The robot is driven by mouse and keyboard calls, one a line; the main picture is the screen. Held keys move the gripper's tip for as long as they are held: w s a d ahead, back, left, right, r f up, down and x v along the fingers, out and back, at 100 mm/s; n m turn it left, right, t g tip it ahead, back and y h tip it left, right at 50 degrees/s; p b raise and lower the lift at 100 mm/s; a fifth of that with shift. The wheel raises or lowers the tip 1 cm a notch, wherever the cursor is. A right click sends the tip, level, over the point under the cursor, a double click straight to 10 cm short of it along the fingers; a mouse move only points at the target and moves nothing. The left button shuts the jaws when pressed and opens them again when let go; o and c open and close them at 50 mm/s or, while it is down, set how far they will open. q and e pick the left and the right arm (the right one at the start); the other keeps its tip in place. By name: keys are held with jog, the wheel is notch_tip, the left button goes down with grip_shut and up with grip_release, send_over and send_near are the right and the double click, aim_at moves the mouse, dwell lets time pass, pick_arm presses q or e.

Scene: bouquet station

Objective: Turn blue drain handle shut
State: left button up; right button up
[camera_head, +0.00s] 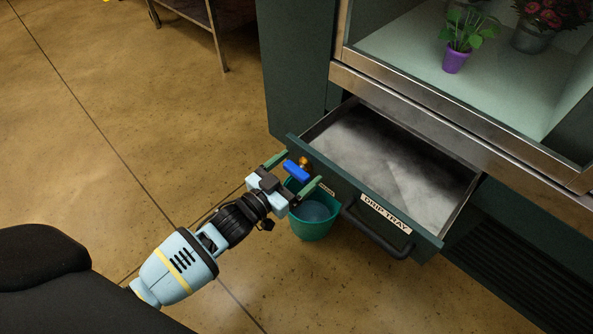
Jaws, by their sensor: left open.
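The blue drain handle (296,171) sits on a small brass valve (304,161) at the left end of the drip tray drawer's front. My left gripper (291,172) is open, with its two green-tipped fingers apart, one on each side of the blue handle. Whether a finger touches the handle I cannot tell. The drip tray drawer (443,240) is pulled out. A green bucket (313,228) stands on the floor below the valve, partly hidden by my gripper. My right gripper is not in view.
A black bar handle (372,236) sticks out from the drawer front. The cabinet (296,62) rises behind, with a purple potted plant (456,55) and red flowers (543,14) inside. A metal table (210,18) stands at the back. The floor to the left is clear.

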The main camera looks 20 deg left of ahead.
pick_arm(q)
jog(key=shift+w, duration=0.1)
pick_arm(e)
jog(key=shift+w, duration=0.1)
pick_arm(q)
jog(key=c, duration=1)
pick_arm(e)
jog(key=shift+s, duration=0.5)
